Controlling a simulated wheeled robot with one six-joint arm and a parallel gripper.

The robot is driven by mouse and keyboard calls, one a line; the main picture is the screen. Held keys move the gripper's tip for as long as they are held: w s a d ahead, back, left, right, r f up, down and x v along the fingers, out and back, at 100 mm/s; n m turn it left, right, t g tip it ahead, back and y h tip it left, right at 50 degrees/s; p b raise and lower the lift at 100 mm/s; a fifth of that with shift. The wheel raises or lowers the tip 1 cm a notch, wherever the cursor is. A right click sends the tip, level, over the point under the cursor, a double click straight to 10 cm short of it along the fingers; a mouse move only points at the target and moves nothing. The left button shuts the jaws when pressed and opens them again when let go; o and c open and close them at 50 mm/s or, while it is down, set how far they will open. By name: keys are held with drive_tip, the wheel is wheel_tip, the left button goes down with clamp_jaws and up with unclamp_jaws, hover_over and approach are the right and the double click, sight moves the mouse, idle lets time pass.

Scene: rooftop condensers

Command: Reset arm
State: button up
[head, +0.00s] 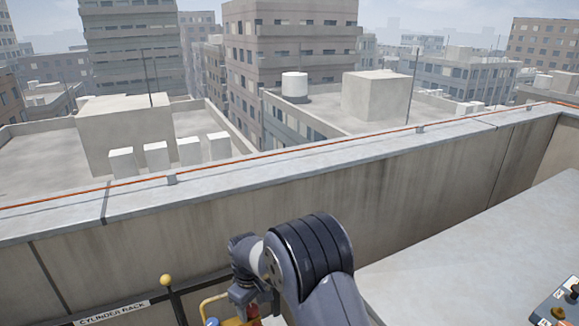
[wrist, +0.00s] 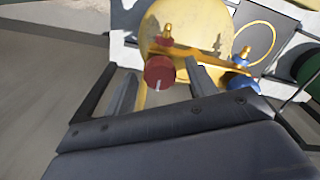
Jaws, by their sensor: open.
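My gripper (wrist: 161,69) is open in the wrist view, its two grey fingers apart. A red round knob (wrist: 158,72) lies between the fingertips or just beyond them; contact cannot be told. A blue knob (wrist: 238,83) sits to the right of the right finger. A yellow bar with brass fittings joins the two, in front of a yellow round body (wrist: 190,22). In the head view, my bent grey arm (head: 312,255) reaches down over the low wall's inner side and mostly hides my gripper.
A sign reading "CYLINDER RACK" (head: 112,313) and a post with a yellow ball (head: 166,281) stand at lower left. A parapet wall (head: 400,195) with an orange cable (head: 300,147) runs behind. A pale flat surface (head: 480,260) with a control box (head: 562,305) lies right.

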sight(252, 307)
drive_tip(key=shift+r+n, duration=0.1)
drive_tip(key=shift+n, duration=0.3)
wheel_tip(252, 307, up, 5)
drive_tip(key=shift+r+b, duration=0.2)
drive_tip(key=shift+b, duration=0.35)
drive_tip(key=shift+r, duration=0.15)
